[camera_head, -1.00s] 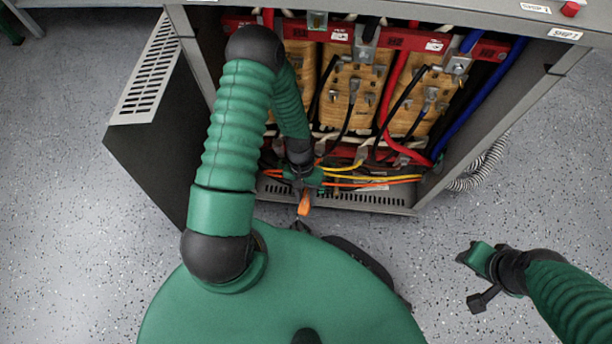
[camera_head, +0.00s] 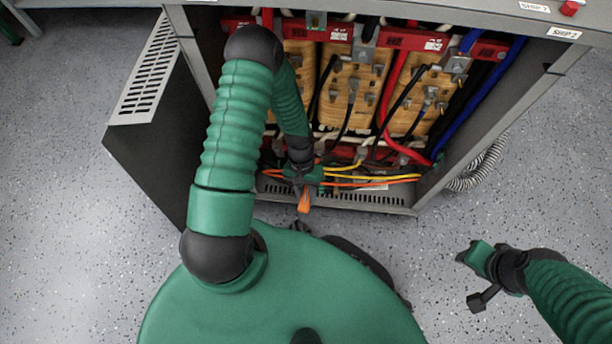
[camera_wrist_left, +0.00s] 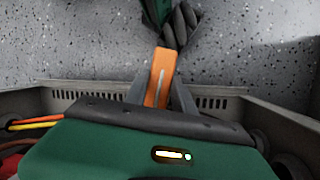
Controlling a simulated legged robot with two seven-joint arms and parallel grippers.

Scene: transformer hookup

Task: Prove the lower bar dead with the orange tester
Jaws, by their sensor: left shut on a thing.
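The orange tester (camera_head: 304,202) is held in my left gripper (camera_head: 303,189), at the bottom front of the open cabinet. In the left wrist view the tester (camera_wrist_left: 162,75) stands out between the two grey fingers of the left gripper (camera_wrist_left: 160,98), which are shut on it. The lower red bar (camera_head: 346,152) runs across the cabinet below the coils, partly hidden by my left arm and cables. The tester's orange end points toward the front, away from the bar. Whether its other end touches anything is hidden. My right gripper (camera_head: 476,256) is empty over the floor at right; its finger opening is unclear.
Yellow and orange cables (camera_head: 375,180) cross just right of my left gripper. Red, black and blue cables hang before the wooden-coloured coils (camera_head: 350,95). The slotted cabinet sill (camera_head: 370,199) lies below. The floor (camera_head: 520,190) at right is mostly clear.

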